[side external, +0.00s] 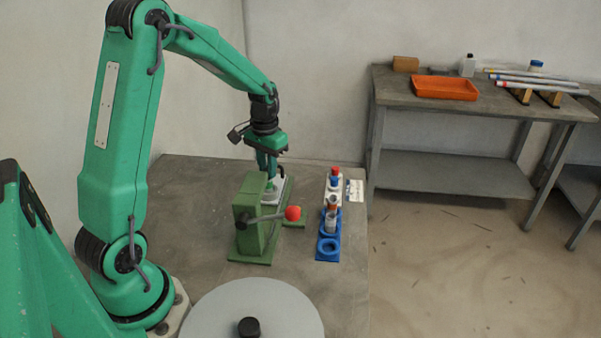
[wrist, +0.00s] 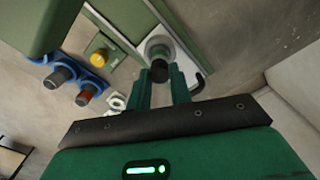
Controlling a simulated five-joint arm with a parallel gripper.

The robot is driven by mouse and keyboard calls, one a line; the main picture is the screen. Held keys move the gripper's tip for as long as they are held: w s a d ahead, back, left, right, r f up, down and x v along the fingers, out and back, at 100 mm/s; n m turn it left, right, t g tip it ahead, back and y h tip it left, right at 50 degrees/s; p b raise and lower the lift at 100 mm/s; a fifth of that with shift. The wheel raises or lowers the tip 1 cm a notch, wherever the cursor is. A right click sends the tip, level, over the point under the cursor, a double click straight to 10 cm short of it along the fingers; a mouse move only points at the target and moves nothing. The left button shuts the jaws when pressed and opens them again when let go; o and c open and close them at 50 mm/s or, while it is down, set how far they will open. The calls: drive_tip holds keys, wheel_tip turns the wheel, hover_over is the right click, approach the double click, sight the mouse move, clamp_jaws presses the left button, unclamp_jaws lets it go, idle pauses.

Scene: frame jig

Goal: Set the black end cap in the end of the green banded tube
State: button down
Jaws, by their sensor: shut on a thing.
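My gripper (wrist: 161,88) is shut on the black end cap (wrist: 159,71), which sits between its fingertips in the wrist view. The cap is over a pale round fitting (wrist: 155,42) on the green jig, and I cannot tell whether they touch. In the side view my gripper (side external: 267,168) is low behind the green press (side external: 256,225), above a white holder (side external: 277,187). The cap is too small to make out there.
The green press has a lever with a red ball (side external: 293,213). To its right a blue rack (side external: 328,247) holds tubes. A yellow knob (wrist: 99,57) is left of the fitting. A grey disc (side external: 250,305) is in front. An orange tray (side external: 445,88) is on the back bench.

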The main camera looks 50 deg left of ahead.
idle(0.3)
drive_tip(key=c, duration=1)
unclamp_jaws()
drive_tip(key=shift+c, duration=0.2)
drive_tip(key=shift+r, duration=0.2)
drive_tip(key=shift+r, duration=0.55)
drive_tip(key=shift+r, duration=0.1)
drive_tip(key=shift+r, duration=3.45)
